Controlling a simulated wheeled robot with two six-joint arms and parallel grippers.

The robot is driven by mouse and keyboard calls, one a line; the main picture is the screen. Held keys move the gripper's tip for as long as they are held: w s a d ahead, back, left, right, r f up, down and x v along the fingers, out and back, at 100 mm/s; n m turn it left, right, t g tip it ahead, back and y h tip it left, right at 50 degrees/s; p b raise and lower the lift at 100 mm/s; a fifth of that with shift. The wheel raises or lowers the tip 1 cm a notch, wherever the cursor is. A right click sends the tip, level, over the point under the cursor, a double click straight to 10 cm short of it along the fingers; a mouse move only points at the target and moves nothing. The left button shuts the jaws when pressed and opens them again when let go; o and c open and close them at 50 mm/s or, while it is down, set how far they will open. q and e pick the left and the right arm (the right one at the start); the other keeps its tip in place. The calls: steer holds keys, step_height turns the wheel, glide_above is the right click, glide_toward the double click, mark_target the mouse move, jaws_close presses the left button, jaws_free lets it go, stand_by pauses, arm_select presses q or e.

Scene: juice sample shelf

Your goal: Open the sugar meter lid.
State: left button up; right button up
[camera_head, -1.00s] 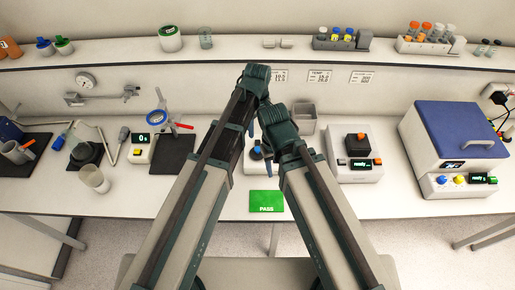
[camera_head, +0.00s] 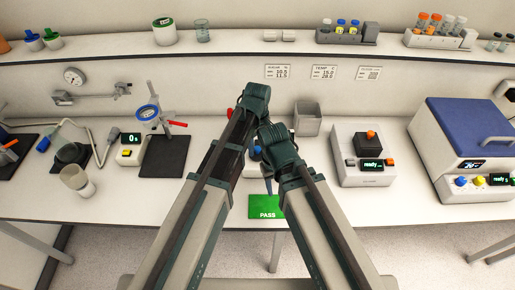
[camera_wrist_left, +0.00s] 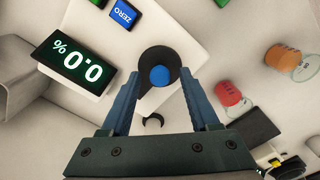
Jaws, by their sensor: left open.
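The sugar meter (camera_wrist_left: 175,30) is a white box with a display (camera_wrist_left: 78,62) reading 0.0 % and a blue ZERO button (camera_wrist_left: 123,15), seen in the left wrist view. Its round black lid (camera_wrist_left: 152,58) lies flat and looks shut, with a blue knob (camera_wrist_left: 160,76) on top. My left gripper (camera_wrist_left: 159,74) is open, its two fingers on either side of the knob; I cannot tell whether they touch it. In the head view my arms cover most of the meter.
A green PASS card (camera_head: 267,212) lies at the front edge. A grey bin (camera_head: 308,120) and a white device (camera_head: 362,165) stand to the right. Red-capped (camera_wrist_left: 228,93) and orange-capped (camera_wrist_left: 283,58) containers are near the left gripper. A shelf (camera_head: 235,43) runs along the back.

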arm_select(q)
steer(key=shift+c, duration=0.2)
jaws_close()
stand_by(1.2)
